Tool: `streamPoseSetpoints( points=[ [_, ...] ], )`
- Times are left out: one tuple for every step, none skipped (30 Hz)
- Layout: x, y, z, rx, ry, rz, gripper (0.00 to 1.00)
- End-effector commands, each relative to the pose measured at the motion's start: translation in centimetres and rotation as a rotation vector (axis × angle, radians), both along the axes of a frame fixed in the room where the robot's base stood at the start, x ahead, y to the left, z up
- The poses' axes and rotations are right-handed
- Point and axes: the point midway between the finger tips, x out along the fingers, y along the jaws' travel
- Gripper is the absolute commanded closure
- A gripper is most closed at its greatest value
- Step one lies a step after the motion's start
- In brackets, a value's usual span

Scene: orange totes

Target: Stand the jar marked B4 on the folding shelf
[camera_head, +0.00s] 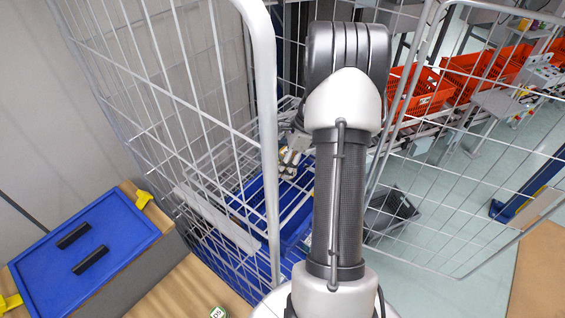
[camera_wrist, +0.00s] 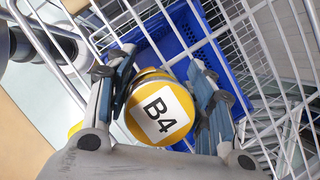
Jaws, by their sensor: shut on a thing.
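The jar marked B4 (camera_wrist: 163,113) has a yellow lid with a white label and fills the middle of the wrist view. My gripper (camera_wrist: 168,95) is shut on it, with one finger on each side of the jar. In the head view my gripper (camera_head: 290,160) is small and partly hidden behind my arm, inside the wire cage trolley. The folding shelf appears to be the wire shelf (camera_head: 222,150) in the trolley; I cannot tell whether the jar touches it.
The trolley's tall wire sides (camera_head: 275,200) stand close around my arm. A blue crate (camera_head: 262,205) is low in the trolley, and it shows in the wrist view (camera_wrist: 178,35). A grey bin (camera_head: 390,213) is on the floor. Orange totes (camera_head: 425,92) line a rack at right.

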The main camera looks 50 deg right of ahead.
Motion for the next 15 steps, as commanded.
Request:
streamPoseSetpoints(
  points=[
    [0.05, -0.05, 0.17, -0.001, -0.002, 0.000, 0.87],
    [0.05, -0.05, 0.18, -0.001, -0.002, 0.000, 0.87],
    [0.05, -0.05, 0.18, -0.001, -0.002, 0.000, 0.87],
    [0.05, -0.05, 0.18, -0.001, -0.002, 0.000, 0.87],
    [0.05, -0.04, 0.15, -0.001, -0.002, 0.000, 0.87],
    [0.05, -0.04, 0.04, -0.001, -0.002, 0.000, 0.87],
    [0.04, -0.03, -0.06, -0.001, -0.002, 0.000, 0.87],
    [0.04, -0.02, -0.18, -0.001, -0.001, 0.001, 0.87],
    [0.02, 0.00, -0.23, 0.000, 0.000, 0.000, 0.50],
    [0.02, -0.01, -0.19, 0.000, 0.000, 0.000, 0.48],
    [0.01, 0.00, -0.19, 0.000, 0.000, 0.000, 0.46],
    [0.01, 0.00, -0.18, 0.000, 0.000, 0.000, 0.43],
    [0.01, 0.00, -0.18, 0.000, 0.000, 0.000, 0.41],
    [0.01, 0.00, -0.17, 0.000, 0.000, 0.000, 0.39],
    [0.01, 0.00, -0.17, 0.000, 0.000, 0.000, 0.37]
  ],
)
